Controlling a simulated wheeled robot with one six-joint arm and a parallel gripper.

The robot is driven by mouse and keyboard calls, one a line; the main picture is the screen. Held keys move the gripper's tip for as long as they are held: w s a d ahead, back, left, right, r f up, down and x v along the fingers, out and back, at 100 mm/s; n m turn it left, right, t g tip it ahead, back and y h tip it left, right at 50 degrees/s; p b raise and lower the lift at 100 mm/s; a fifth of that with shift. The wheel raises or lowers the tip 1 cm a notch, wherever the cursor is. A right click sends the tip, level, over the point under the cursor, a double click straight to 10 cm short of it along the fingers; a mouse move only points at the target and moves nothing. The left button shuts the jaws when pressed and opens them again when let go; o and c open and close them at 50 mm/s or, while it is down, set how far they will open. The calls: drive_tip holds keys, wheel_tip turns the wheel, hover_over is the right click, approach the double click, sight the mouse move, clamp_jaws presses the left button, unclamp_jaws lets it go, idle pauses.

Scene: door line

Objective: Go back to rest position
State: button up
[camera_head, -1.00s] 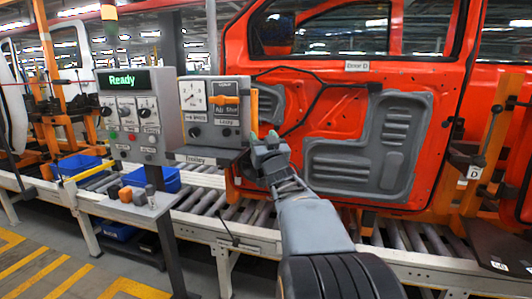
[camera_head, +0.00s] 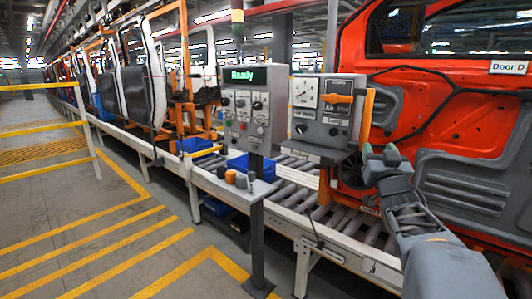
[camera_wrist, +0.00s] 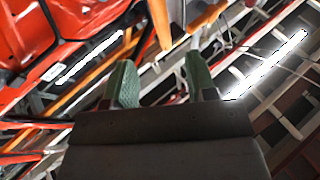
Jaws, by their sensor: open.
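My gripper (camera_head: 385,153) is raised at the right of the head view, in front of the red door D (camera_head: 480,120) and right of the grey control panel. In the wrist view my gripper (camera_wrist: 160,82) shows two green-padded fingers spread apart, with nothing between them. Part of the red door (camera_wrist: 75,20) and an orange bar (camera_wrist: 160,22) show beyond the fingers.
The control box with a "Ready" display (camera_head: 243,105) and the gauge panel (camera_head: 322,108) stand left of my gripper. A roller conveyor (camera_head: 300,185) runs below. A small shelf (camera_head: 245,188) holds orange and dark pieces. Yellow-striped floor (camera_head: 120,230) at left is clear.

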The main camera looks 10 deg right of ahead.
wheel_tip(320, 180, down, 16)
drive_tip(key=s+m+g, duration=0.2)
drive_tip(key=s+g, duration=0.1)
drive_tip(key=g, duration=0.7)
drive_tip(key=s+a+f+n+g+y+p, duration=0.25)
drive_tip(key=s+a+f+g+y, duration=0.45)
drive_tip(key=a, duration=0.6)
drive_tip(key=s+a+n+p, duration=0.3)
drive_tip(key=s+a, duration=0.4)
drive_tip(key=a, duration=0.4)
drive_tip(key=shift+f+g, duration=0.3)
drive_tip(key=shift+f, duration=0.1)
drive_tip(key=shift+a, duration=0.1)
